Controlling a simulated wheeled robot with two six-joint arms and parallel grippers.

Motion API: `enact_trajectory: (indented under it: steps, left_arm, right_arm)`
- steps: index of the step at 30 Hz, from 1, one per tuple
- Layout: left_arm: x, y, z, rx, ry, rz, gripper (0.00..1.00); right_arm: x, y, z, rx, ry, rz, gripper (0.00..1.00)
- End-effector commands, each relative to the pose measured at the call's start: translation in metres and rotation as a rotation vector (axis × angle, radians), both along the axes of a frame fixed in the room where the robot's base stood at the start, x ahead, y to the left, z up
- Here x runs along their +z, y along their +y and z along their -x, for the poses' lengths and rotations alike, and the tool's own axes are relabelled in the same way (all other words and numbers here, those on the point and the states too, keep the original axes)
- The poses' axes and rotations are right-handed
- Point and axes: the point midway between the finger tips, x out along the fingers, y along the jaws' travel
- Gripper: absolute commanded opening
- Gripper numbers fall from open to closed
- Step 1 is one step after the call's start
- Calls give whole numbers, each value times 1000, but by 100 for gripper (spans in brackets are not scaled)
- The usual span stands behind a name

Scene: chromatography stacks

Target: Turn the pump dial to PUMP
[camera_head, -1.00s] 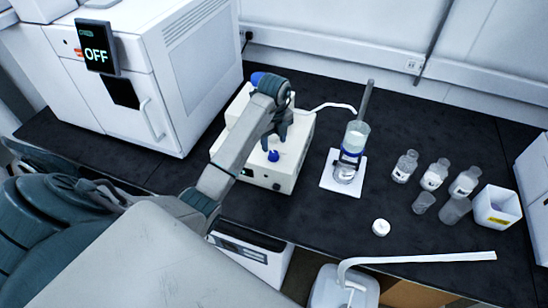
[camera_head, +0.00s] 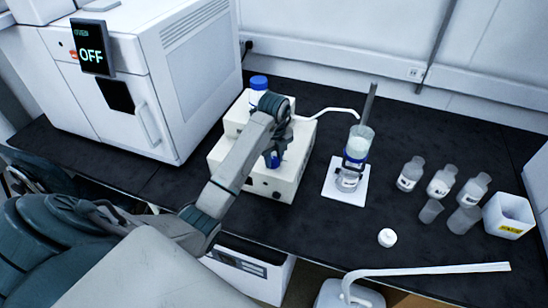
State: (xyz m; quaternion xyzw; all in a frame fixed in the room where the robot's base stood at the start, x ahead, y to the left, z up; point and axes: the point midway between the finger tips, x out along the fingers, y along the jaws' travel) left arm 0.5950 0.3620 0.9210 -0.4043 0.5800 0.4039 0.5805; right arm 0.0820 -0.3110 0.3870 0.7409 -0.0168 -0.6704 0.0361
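The pump (camera_head: 232,165) is a cream box on the black bench. A blue dial (camera_head: 274,161) sits on its top, partly hidden by my gripper. My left gripper (camera_head: 274,152) points down from above, with its dark fingers at the dial. I cannot tell whether the fingers touch it or are closed on it. The dial's markings are not readable. My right gripper is not in view.
A large white instrument with an OFF screen (camera_head: 91,56) stands left. A blue-capped bottle (camera_head: 258,84) stands behind the pump. A glass vessel on a white stand (camera_head: 352,182) is to the right, with several bottles and a white bin (camera_head: 510,213) beyond.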

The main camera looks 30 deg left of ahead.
Motion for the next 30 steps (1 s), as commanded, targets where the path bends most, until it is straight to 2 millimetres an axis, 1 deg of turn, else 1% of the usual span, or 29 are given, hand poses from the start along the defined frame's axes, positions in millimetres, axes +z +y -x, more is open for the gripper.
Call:
enact_trajectory:
  steps: [7, 14, 20, 30]
  left_arm:
    - [0, 0, 0, -16, 0, 0, 8]
    - [0, 0, 0, -112, 0, 0, 8]
    - [0, 0, 1, -270, 1, -1, 8]
    - [-1, 1, 1, -593, 1, -1, 8]
  right_arm:
    - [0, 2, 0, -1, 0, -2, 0]
    - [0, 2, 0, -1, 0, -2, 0]
    - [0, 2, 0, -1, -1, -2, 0]
    - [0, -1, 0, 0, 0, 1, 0]
